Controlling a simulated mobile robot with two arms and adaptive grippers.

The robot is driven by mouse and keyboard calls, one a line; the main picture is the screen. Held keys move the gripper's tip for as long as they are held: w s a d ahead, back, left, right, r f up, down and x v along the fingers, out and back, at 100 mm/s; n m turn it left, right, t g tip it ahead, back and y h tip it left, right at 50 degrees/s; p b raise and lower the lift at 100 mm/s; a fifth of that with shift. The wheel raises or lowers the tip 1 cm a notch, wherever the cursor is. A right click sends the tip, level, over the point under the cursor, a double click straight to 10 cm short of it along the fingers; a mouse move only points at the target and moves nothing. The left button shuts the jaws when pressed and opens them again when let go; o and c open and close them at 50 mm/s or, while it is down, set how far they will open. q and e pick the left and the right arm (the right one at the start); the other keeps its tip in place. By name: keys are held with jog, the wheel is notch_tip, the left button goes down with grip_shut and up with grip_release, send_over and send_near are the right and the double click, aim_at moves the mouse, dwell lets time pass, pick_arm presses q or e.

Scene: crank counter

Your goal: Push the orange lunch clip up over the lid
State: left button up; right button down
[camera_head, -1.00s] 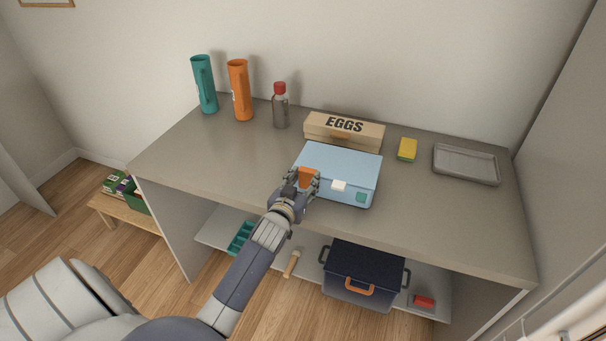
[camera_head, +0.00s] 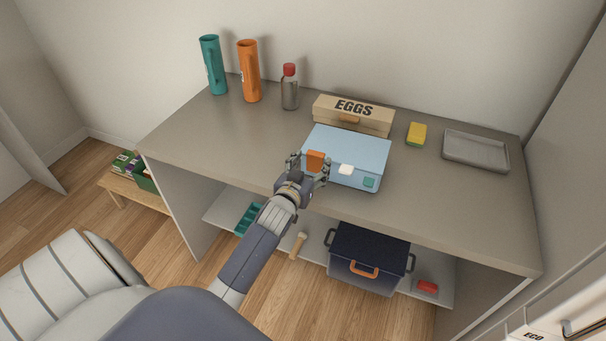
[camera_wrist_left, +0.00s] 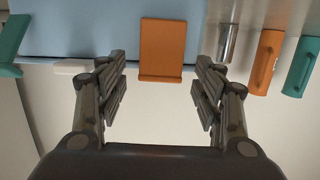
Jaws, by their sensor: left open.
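The light blue lunch box (camera_head: 352,146) sits closed on the counter near its front edge. Its orange clip (camera_head: 316,160) is at the left end of the front side; in the left wrist view the clip (camera_wrist_left: 162,50) is a flat plate overlapping the blue lid. A white clip (camera_head: 346,169) and a teal clip (camera_head: 369,182) are to its right. My left gripper (camera_head: 309,170) is open at the front of the box, its fingers either side of the orange clip; in the left wrist view gaps show on both sides (camera_wrist_left: 162,77). My right gripper is not in view.
An egg box (camera_head: 353,117) stands close behind the lunch box. A yellow sponge (camera_head: 416,134) and grey tray (camera_head: 475,151) lie to the right. A bottle (camera_head: 289,90), orange flask (camera_head: 249,72) and teal flask (camera_head: 212,66) stand back left. The counter's left part is clear.

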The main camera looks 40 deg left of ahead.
pick_arm(q)
jog(key=v, duration=1.1)
